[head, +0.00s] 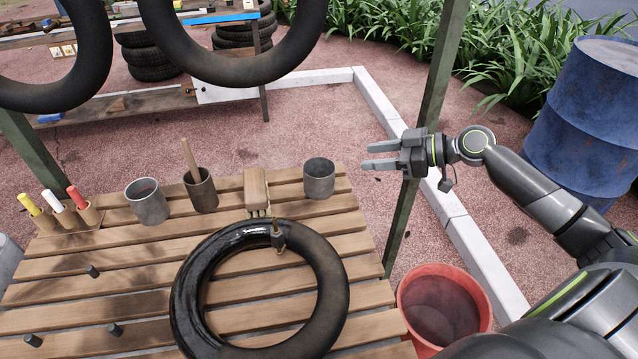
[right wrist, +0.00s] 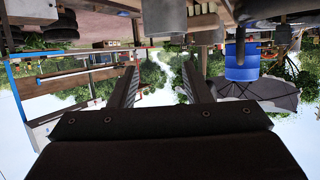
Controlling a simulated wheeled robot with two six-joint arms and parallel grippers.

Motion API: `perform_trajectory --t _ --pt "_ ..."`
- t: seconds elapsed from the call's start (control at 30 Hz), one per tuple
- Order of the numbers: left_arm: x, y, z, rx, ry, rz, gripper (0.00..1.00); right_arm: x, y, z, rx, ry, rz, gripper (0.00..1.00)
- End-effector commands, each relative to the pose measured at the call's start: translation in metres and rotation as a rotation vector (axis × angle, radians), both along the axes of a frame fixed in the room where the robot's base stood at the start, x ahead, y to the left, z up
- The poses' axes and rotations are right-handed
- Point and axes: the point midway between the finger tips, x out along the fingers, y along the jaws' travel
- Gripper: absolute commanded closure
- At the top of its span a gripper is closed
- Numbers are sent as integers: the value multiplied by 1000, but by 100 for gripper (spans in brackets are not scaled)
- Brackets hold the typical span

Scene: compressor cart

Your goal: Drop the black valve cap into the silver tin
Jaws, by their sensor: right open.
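A shiny silver tin (head: 148,203) stands upright at the table's back left. A duller grey tin (head: 319,179) stands at the back right. Three small dark cylinders (head: 92,271), (head: 32,340), (head: 115,331) stand on the slats at the left; I cannot tell which, if any, is the black valve cap. My left gripper is out of view.
A rusty tin (head: 201,193) with a wooden handle, a wooden brush (head: 257,186) and a marker holder (head: 70,217) line the table's back. A green post (head: 424,130) stands close to my right gripper. A red bucket (head: 445,305) sits right of the table.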

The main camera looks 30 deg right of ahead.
Motion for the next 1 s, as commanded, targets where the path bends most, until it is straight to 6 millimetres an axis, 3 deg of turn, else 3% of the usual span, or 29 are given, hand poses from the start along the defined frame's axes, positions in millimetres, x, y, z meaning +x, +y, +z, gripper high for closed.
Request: perform_trajectory --t 0.5,1.0 --pt "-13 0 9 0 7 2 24 -39 -39 23 -2 4 1 56" --pt "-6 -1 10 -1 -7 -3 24 -47 -48 27 0 0 -1 56"
